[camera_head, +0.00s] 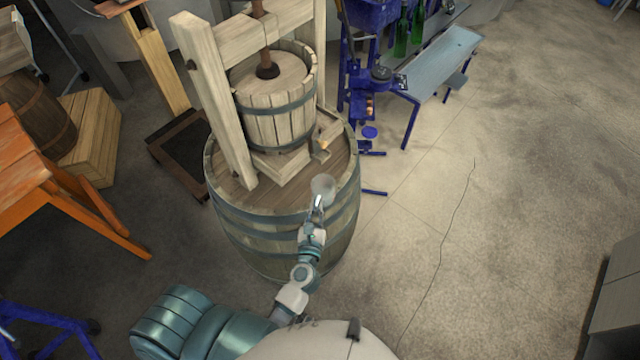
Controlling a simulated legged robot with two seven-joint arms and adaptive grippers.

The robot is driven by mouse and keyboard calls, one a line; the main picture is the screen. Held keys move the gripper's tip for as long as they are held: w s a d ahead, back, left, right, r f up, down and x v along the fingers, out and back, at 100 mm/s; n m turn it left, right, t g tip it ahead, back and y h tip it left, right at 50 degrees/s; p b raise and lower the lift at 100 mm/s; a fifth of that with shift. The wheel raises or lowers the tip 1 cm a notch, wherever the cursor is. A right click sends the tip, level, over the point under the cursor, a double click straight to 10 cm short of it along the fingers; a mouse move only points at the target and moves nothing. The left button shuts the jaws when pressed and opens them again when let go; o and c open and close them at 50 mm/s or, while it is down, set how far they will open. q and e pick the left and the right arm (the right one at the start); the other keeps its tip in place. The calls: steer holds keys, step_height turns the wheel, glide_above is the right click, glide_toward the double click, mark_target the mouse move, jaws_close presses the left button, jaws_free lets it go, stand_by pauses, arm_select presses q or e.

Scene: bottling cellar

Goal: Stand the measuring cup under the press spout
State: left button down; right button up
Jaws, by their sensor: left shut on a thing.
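The measuring cup (323,185) is small and translucent, and it shows over the front right part of the barrel top. My left gripper (319,201) is shut on the near side of the cup. The wooden press (274,108) stands on the upright barrel (232,178), and its spout (321,148) juts out at the lower right of the slatted basket. The cup is nearer to me than the spout, with a small gap between them in the picture. I cannot tell whether the cup's base touches the barrel top. My right gripper is out of view.
A press post (215,105) rises left of the basket. A blue bottling machine (372,75) and a metal bench (440,60) with green bottles stand behind right. An orange table (50,170) and a wooden crate (92,135) are at left.

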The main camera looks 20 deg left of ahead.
mark_target(318, 188)
arm_select(q)
steer(key=x, duration=0.5)
steer(key=p+x, duration=0.1)
steer(key=x, duration=0.2)
steer(key=shift+w+a+f, duration=0.1)
steer(key=shift+a, duration=0.25)
steer(key=shift+w+a+f, duration=0.1)
steer(key=shift+w+a, duration=0.05)
steer(key=shift+a, duration=0.1)
step_height(318, 188, down, 3)
steer(key=shift+r+b, duration=0.15)
steer(key=shift+b, duration=0.65)
steer(key=shift+f, duration=0.4)
steer(key=shift+d+r, duration=0.1)
steer(key=shift+d, duration=0.3)
steer(key=c, duration=1.7)
jaws_free()
steer(key=shift+f+b, duration=0.2)
steer(key=shift+b, duration=0.1)
steer(key=o, duration=0.4)
steer(key=shift+a, duration=0.1)
steer(key=shift+c, duration=0.2)
steer(key=shift+o, duration=0.3)
steer(key=shift+a, duration=0.15)
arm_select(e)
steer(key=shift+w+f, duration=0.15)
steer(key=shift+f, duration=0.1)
